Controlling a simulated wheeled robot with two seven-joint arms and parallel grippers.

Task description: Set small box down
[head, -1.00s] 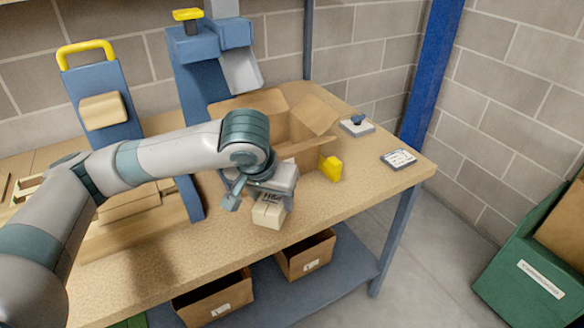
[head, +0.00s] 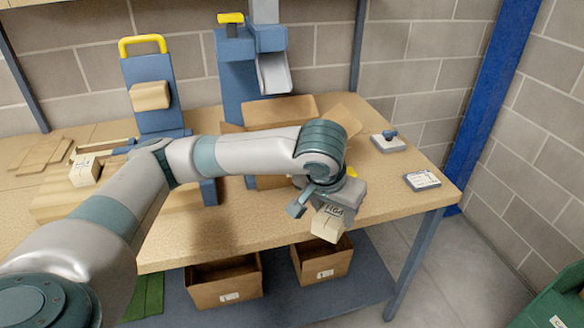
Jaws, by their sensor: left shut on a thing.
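My left gripper (head: 331,198) is shut on a small light-tan box (head: 326,227) with dark print on its upper part. The box looks tilted and overlaps the front edge of the workbench (head: 232,233) in the head view. I cannot tell its exact height, and the gripper hides part of it. An open cardboard carton (head: 283,110) stands on the bench behind my left arm, which covers much of it. Another small labelled box (head: 85,171) sits at the bench's left. My right gripper is out of view.
A dark-topped device (head: 388,141) and a flat labelled device (head: 422,180) lie at the bench's right. Two blue stands (head: 150,95) (head: 236,75) rise at the back. Open bins (head: 226,284) (head: 322,262) sit below. Bare bench lies in front of my arm.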

